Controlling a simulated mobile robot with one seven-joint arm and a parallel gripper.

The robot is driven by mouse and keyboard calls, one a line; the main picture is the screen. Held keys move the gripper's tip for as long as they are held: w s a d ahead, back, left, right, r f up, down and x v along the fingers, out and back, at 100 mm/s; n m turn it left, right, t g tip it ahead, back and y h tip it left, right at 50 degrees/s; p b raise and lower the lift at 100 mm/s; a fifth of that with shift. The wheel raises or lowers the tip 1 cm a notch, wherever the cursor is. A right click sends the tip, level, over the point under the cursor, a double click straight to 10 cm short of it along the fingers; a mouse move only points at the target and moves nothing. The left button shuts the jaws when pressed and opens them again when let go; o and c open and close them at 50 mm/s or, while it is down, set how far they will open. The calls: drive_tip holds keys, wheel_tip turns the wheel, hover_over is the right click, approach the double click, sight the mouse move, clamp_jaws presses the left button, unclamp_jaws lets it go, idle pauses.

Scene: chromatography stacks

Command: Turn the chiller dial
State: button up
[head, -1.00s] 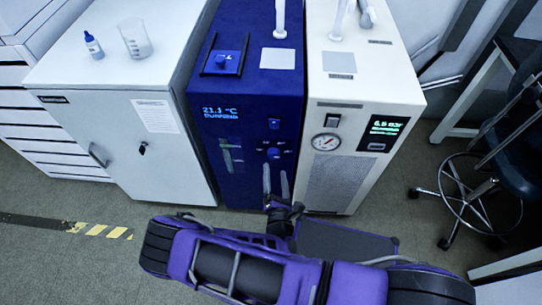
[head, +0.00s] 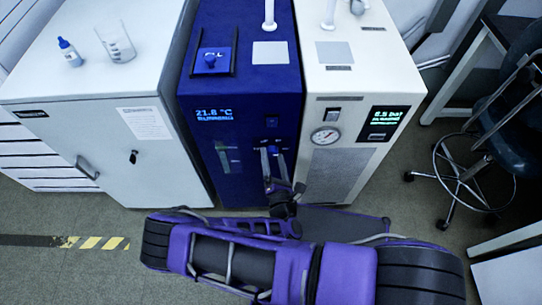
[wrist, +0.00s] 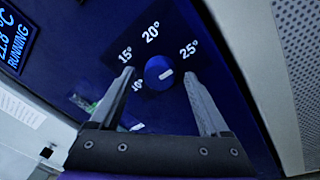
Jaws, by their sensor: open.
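The chiller is a dark blue cabinet (head: 245,88) in the middle of the head view. Its display (head: 214,114) reads 21.8 °C. Its round blue dial (wrist: 158,72) has a white mark on its right side. The scale around it shows 10°, 15°, 20° and 25°. My gripper (wrist: 158,74) is open, with one finger on each side of the dial; gaps show between fingers and dial. I cannot tell whether the tips reach its depth. In the head view my gripper (head: 275,152) is in front of the panel and partly hides the dial.
A white unit (head: 345,90) with a gauge (head: 325,137) stands against the chiller's right side. A white cabinet (head: 110,130) with a bottle (head: 69,52) and beaker (head: 116,42) on top stands at left. A stool (head: 475,165) is at right.

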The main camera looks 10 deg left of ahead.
clamp_jaws()
idle(0.5)
